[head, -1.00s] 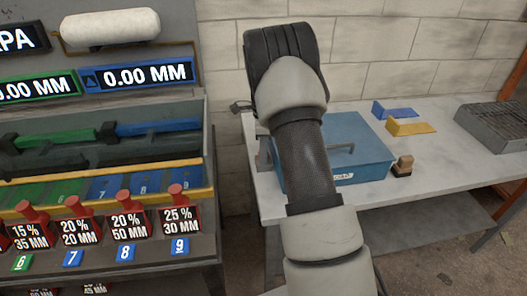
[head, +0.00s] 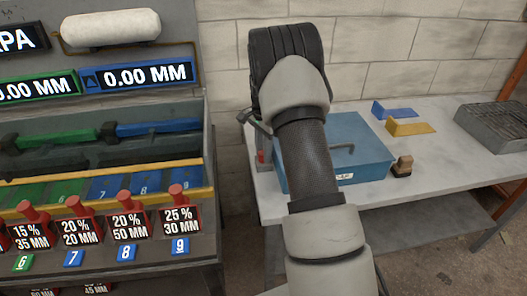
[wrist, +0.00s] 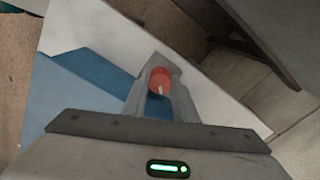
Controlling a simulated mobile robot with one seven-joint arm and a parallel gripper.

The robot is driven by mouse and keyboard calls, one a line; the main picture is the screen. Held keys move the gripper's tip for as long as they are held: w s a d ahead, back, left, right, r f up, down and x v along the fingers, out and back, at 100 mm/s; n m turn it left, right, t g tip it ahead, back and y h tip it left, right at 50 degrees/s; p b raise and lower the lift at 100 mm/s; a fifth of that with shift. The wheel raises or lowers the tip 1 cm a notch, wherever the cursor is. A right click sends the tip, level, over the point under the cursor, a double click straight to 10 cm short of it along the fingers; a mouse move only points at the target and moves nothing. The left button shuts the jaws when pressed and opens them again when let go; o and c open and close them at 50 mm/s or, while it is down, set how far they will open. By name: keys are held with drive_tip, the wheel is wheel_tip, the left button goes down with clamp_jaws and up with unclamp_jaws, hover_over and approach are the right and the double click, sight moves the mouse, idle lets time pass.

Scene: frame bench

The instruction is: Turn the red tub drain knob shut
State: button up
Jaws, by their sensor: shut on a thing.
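The blue tub (head: 372,155) stands on the light bench, partly hidden behind my arm in the head view. It also shows in the wrist view (wrist: 85,103), left of the fingers. The red drain knob (wrist: 159,76) sits between my fingertips in the wrist view, with a pale mark on its face. My gripper (wrist: 158,82) is shut on the knob at the tub's side. In the head view a small red patch shows at the tub's left edge beside my arm. Most of the gripper is hidden there.
The pale bench top (head: 432,160) has free room right of the tub. A small wooden-and-black block (head: 402,167) stands close to the tub's right side. Yellow-and-blue wedges (head: 410,127) and a dark grey box (head: 497,127) lie farther right. A panel with red levers (head: 110,220) stands left.

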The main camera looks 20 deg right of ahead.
drive_tip(key=shift+n, duration=0.8)
drive_tip(key=o, duration=1)
drive_tip(key=shift+o, duration=0.2)
drive_tip(key=shift+d, duration=0.1)
